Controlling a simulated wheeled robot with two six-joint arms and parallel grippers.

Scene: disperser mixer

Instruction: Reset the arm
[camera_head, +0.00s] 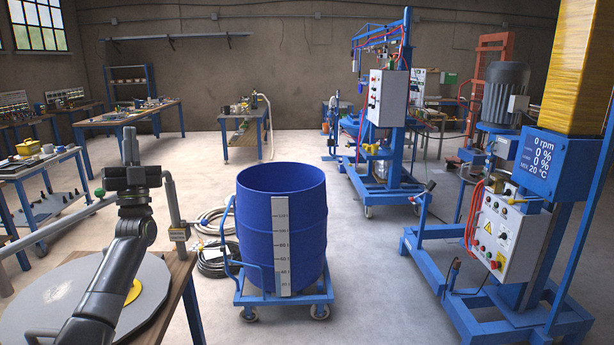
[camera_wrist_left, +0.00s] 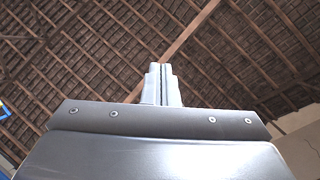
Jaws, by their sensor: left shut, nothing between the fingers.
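My left gripper (camera_head: 129,148) is raised in the lower left of the head view, fingers pointing up, above the wooden table. In the left wrist view its fingers (camera_wrist_left: 162,72) are together, with nothing between them, and point toward the roof beams. My dark left arm comes up from the bottom edge. My right gripper is in neither view.
A wooden table (camera_head: 178,292) with a large round grey lid (camera_head: 60,300) is under my left arm. A blue drum (camera_head: 258,232) stands on a wheeled blue cart (camera_head: 285,300) at centre. The blue mixer's control box (camera_head: 508,235) stands right. Floor between drum and mixer is clear.

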